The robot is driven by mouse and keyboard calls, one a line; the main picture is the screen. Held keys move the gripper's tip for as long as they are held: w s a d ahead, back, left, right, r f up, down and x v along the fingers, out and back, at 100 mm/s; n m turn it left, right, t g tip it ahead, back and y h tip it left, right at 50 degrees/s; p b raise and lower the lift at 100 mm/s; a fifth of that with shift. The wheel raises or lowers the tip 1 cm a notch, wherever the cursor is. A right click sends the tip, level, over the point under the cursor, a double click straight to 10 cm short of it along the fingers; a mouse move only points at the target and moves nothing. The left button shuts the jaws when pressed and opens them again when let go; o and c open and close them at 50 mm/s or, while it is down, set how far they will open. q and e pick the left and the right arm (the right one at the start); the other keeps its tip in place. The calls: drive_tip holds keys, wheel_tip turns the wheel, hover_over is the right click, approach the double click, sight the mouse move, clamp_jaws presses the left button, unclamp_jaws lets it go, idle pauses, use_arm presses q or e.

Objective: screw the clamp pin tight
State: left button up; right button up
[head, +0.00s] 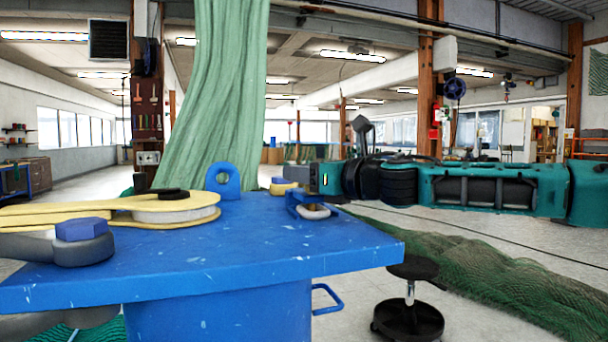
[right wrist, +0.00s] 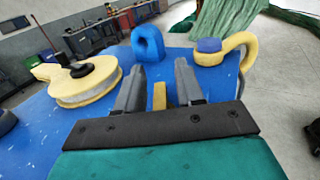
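My right gripper (head: 318,178) reaches in from the right over the far right edge of the blue table (head: 220,255). In the right wrist view its two fingers (right wrist: 157,72) are apart. A small yellow bar (right wrist: 159,96) shows between them, with a gap on each side; I cannot tell whether it is part of the clamp pin. A blue bracket with a grey ring (head: 315,211) sits at the table's right side, just below the gripper. A yellow shackle with a blue pin head (right wrist: 210,46) lies beyond the fingers. My left gripper is not in view.
A yellow block with a pale sheave (head: 175,212) and a grey shackle with a blue hex head (head: 82,230) lie at the left. A blue padeye (head: 223,179) stands upright at the back. A stool (head: 409,310) and green netting (head: 500,270) are on the floor at right.

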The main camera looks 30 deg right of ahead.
clamp_jaws()
drive_tip(key=shift+h, duration=0.3)
